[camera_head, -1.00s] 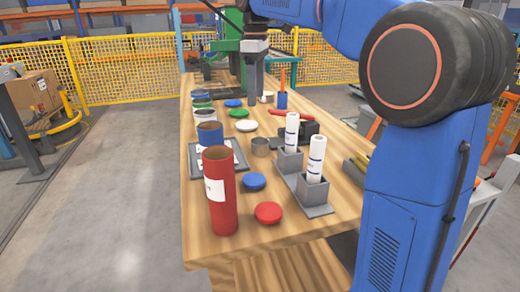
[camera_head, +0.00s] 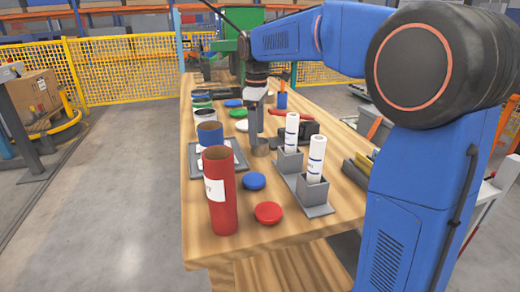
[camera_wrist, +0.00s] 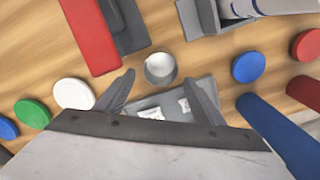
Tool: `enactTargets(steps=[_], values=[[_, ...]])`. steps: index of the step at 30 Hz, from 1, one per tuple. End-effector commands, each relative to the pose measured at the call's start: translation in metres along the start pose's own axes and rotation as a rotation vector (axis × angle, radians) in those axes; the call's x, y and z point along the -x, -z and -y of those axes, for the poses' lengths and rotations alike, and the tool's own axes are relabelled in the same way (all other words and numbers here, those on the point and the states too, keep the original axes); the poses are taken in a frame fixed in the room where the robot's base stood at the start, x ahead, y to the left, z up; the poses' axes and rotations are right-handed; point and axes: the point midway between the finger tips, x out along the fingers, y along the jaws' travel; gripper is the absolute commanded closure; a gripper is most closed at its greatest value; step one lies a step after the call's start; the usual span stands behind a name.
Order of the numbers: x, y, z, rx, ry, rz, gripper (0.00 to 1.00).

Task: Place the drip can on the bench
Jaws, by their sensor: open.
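The drip can (camera_head: 261,150) is a small grey metal cup standing on the wooden bench (camera_head: 292,229), between the flat tray and the grey holders. My gripper (camera_head: 255,140) points down just above and behind the can in the head view, partly covering it. In the wrist view the drip can (camera_wrist: 160,67) shows its open top near the gap between the two spread fingertips (camera_wrist: 160,71). My gripper is open and nothing is held. How high the fingertips are over the can is hard to tell.
A red tube (camera_head: 219,195) and a blue tube (camera_head: 210,135) stand at left. Two grey holders with white rolls (camera_head: 315,160) stand close on the right. Red (camera_head: 268,212), blue (camera_head: 254,181) and white lids lie flat nearby. A dark grey block with a red piece lies behind.

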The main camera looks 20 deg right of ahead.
Motion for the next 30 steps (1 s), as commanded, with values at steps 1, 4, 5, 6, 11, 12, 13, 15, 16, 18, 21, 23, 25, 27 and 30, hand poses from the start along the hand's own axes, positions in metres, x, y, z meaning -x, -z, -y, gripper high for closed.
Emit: enactTargets(steps=[1, 4, 5, 6, 11, 12, 13, 15, 16, 18, 21, 23, 25, 27, 30], values=[[-0.005, -0.001, 0.000, 0.000, 0.001, 0.001, 0.38], [-0.019, -0.004, 0.000, -0.001, 0.002, 0.002, 0.38], [-0.024, -0.005, 0.000, -0.001, 0.002, 0.002, 0.38], [-0.029, -0.006, 0.000, -0.001, 0.003, 0.002, 0.38], [-0.045, -0.006, 0.000, 0.000, 0.002, 0.001, 0.38], [-0.046, -0.005, 0.000, 0.000, 0.001, 0.001, 0.38], [-0.047, -0.005, -0.001, 0.000, 0.001, 0.000, 0.38], [-0.048, -0.005, -0.001, 0.000, 0.000, 0.000, 0.38], [-0.048, -0.005, -0.001, 0.000, 0.000, 0.000, 0.38], [-0.048, -0.005, -0.001, 0.000, 0.000, 0.000, 0.38], [-0.048, -0.005, -0.001, 0.000, 0.000, 0.000, 0.49], [-0.047, -0.005, -0.001, 0.000, 0.000, 0.000, 0.64], [-0.047, -0.005, -0.001, 0.000, 0.000, 0.000, 0.81], [-0.047, -0.005, -0.001, 0.000, 0.000, 0.000, 0.85], [-0.047, -0.005, -0.001, 0.000, 0.000, 0.000, 0.85]])
